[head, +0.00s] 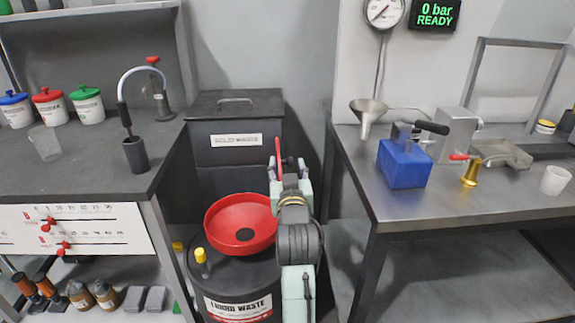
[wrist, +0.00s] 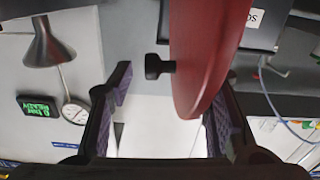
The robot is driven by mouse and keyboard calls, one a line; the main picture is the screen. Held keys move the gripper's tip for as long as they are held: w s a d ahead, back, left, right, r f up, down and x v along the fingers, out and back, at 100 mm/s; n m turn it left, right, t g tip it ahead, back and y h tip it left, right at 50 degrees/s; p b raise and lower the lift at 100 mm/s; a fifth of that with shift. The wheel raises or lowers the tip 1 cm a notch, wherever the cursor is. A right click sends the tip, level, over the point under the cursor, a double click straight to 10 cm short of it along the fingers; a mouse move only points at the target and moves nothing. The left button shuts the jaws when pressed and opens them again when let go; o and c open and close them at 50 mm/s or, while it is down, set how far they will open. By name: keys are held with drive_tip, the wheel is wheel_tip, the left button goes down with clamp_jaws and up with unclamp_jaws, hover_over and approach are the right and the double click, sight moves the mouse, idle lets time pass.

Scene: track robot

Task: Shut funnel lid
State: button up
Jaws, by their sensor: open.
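The red funnel (head: 226,222) sits on top of the black liquid waste drum (head: 225,285), its bowl uncovered. Its red lid (head: 278,153) stands upright and nearly edge-on at the back right of the funnel. In the wrist view the lid (wrist: 205,50) is a large red disc with a black knob (wrist: 158,66) on its left face. My gripper (head: 287,168) is at the lid, partly hiding it and the funnel's right rim. In the wrist view my gripper (wrist: 165,105) is open, with the knob between the fingers in the picture. The hinge is hidden.
The solid waste bin (head: 235,105) stands behind the drum. The left bench (head: 90,165) and right steel table (head: 440,205) flank it. A blue block (head: 403,165) and metal funnel (head: 368,112) stand on the table. The gap between drum and table looks free.

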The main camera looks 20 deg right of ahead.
drive_tip(key=shift+w+d, duration=0.15)
drive_tip(key=shift+w, duration=0.4)
drive_tip(key=shift+c, duration=0.6)
clamp_jaws()
